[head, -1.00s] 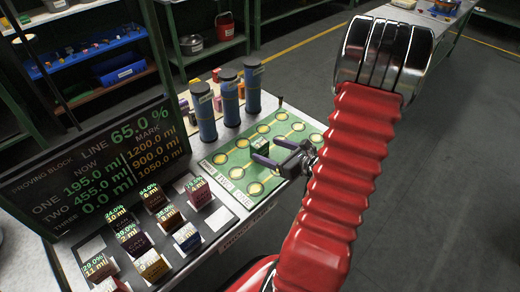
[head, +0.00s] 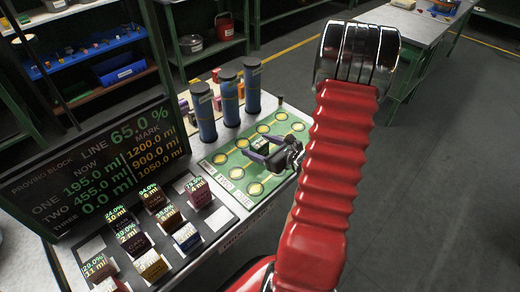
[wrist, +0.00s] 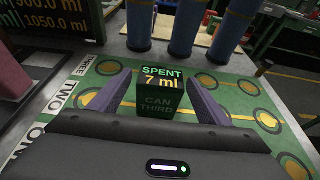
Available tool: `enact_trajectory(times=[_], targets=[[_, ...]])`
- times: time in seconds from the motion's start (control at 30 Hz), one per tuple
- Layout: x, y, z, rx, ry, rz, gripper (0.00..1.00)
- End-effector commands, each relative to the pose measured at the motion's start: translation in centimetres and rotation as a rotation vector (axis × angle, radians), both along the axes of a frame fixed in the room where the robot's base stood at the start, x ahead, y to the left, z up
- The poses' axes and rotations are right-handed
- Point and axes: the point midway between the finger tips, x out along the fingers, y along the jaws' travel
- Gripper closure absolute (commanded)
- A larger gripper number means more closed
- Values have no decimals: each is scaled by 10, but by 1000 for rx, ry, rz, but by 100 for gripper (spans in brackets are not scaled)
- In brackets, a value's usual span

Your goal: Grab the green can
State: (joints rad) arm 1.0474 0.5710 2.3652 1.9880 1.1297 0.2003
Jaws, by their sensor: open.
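The green can (wrist: 161,98) is a dark green block on the green mat, with "SPENT 7 ml" on top and "CAN THIRD" on its front in the wrist view. In the head view the can (head: 261,143) is small and partly hidden behind my gripper (head: 262,152). My gripper is open, and its two purple-grey fingers (wrist: 158,100) lie on either side of the can in the wrist view. A gap shows between the can and each finger. The fingers' exact height over the mat is hard to tell.
The green mat (head: 228,172) carries several yellow-ringed circles. Three blue cylinders (head: 229,97) stand just behind it. Several small labelled blocks (head: 186,237) sit in a dark rack at left, below a black display board (head: 95,155). Open floor lies to the right.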

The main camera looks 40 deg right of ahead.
Motion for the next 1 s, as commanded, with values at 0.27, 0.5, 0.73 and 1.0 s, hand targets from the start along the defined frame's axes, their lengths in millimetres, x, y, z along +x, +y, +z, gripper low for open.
enact_trajectory(times=[0.27, 0.5, 0.73, 1.0], targets=[[0, 0, 0, 0, 0, 0, 30], [0, 0, 0, 0, 0, 0, 30], [0, 0, 0, 0, 0, 0, 45], [0, 0, 0, 0, 0, 0, 64]])
